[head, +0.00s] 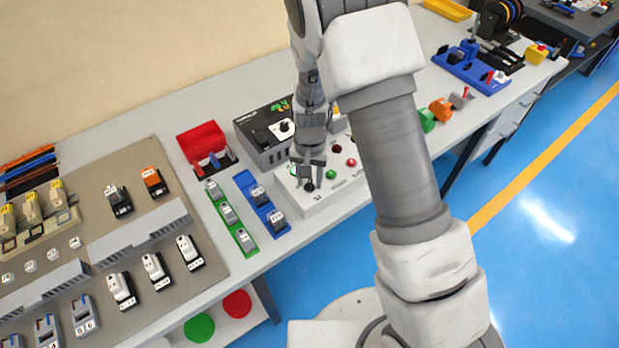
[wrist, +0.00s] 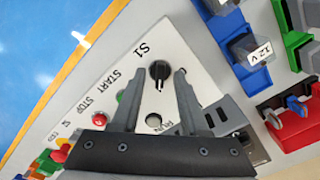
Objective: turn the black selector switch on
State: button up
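The black selector switch (wrist: 159,73) is a round knob beside the label S1 on the white control panel (wrist: 190,75). A light pointer line on it runs toward the bottom of the wrist view. In the head view the switch (head: 309,187) sits at the panel's near left end, under my gripper (head: 308,172). In the wrist view my gripper (wrist: 159,70) is open, with one finger to each side of the knob. Gaps show between the knob and both fingers. I cannot tell how far down the fingertips reach.
A green button (head: 331,174) and a red button (head: 351,162) share the panel. A white round lamp (wrist: 153,120) marked RUN lies close to the switch. A grey power unit (head: 262,140) stands behind. Blue (head: 262,205) and green (head: 229,215) terminal strips lie to the left.

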aim_at(311, 184)
notch_tip(311, 184, up, 18)
jog(key=shift+f+p, duration=0.25)
jog(key=shift+p, duration=0.1)
dwell(0.4)
dwell(0.3)
jog(key=s+d+r+n+t+y, duration=0.1)
jog(key=s+d+r, duration=0.25)
jog(key=r, duration=0.25)
jog(key=s+d+r+t, duration=0.1)
jog(key=s+d+r, duration=0.2)
jog(key=s+r, duration=0.15)
jog(key=s+d+r+t, duration=0.1)
jog(key=s+d+r, duration=0.1)
jog(key=s, duration=0.3)
jog(key=s+d+r+n+t+h, duration=0.1)
jog(key=s+d+r+t, duration=0.1)
jog(key=s, duration=0.4)
jog(key=shift+s+d+r+t, duration=0.15)
jog(key=shift+d+r+t, duration=0.25)
jog(key=shift+d, duration=0.8)
jog(key=shift+a+r+n, duration=0.1)
jog(key=shift+a+n, duration=0.1)
jog(key=shift+n, duration=0.1)
